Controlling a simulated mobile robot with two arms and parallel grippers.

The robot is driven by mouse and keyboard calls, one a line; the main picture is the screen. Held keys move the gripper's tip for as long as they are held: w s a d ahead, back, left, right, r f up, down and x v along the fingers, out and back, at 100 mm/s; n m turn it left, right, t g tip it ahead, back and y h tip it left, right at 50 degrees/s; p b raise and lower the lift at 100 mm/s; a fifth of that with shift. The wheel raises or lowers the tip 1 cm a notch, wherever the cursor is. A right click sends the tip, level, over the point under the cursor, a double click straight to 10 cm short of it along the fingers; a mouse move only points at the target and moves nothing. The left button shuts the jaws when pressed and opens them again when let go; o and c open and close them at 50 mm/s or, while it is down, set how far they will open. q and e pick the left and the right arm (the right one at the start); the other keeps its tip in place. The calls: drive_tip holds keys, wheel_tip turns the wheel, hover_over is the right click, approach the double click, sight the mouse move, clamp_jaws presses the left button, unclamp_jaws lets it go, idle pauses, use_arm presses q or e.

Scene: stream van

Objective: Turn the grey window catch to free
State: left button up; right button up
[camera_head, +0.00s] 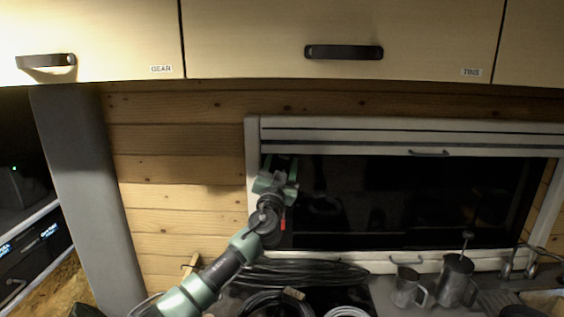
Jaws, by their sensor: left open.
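The dark window (410,205) sits in a pale frame (253,150) in the wooden wall, with a partly lowered blind (350,136) at its top. My left gripper (279,166) is open at the window's upper left corner, in front of the glass edge and pointing up. I cannot make out the grey window catch; the gripper and arm cover part of the window's left side. A small red piece (283,224) shows beside my wrist, and I cannot tell what it belongs to. My right gripper is not in view.
Cupboards with dark handles (343,52) hang above the window. Below it are coiled black cables (305,272), a metal jug (407,289), a larger metal pot (456,279) and a tap (508,262). A grey post (85,190) stands at left. The glass right of my gripper is unobstructed.

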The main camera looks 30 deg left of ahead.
use_arm(q)
clamp_jaws()
drive_tip(key=shift+m+h, duration=0.5)
drive_tip(key=shift+m, duration=0.5)
unclamp_jaws()
